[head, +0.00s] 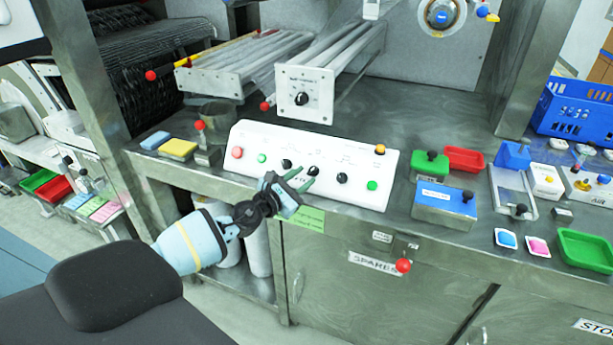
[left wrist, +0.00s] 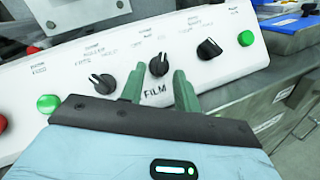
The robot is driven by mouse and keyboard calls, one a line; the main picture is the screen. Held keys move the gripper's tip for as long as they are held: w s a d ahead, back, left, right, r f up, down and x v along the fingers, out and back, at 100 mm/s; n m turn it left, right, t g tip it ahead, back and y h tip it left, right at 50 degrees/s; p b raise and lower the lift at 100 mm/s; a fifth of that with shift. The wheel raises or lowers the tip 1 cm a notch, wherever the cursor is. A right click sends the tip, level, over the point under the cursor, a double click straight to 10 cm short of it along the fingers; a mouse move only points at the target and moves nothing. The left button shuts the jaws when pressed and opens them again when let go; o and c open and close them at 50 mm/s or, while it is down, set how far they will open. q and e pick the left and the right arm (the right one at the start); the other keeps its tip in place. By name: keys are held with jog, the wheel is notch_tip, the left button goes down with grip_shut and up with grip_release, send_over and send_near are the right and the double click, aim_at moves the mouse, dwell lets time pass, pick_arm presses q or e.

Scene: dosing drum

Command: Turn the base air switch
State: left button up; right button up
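A white control panel (head: 262,170) stands on the steel bench, with three black knobs between coloured buttons. The left knob (left wrist: 103,83), middle knob (left wrist: 158,64) and right knob (left wrist: 208,48) show in the left wrist view. I cannot read which one is the base air switch; "FILM" is legible below the middle knob. My left gripper (head: 299,179) is open at the panel's front. In the left wrist view its two green fingers (left wrist: 158,86) are apart, with the middle knob (head: 313,170) between and just beyond their tips. I cannot tell if they touch it. My right gripper is not in view.
A blue box (head: 444,204) and a green tray (head: 585,250) are to the right. A red-knobbed latch (head: 403,266) juts from the bench front. A yellow sponge (head: 178,148) lies left of the panel.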

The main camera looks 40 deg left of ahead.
pick_arm(q)
jog(key=shift+w+d, duration=0.1)
jog(key=shift+w, duration=0.95)
grip_shut()
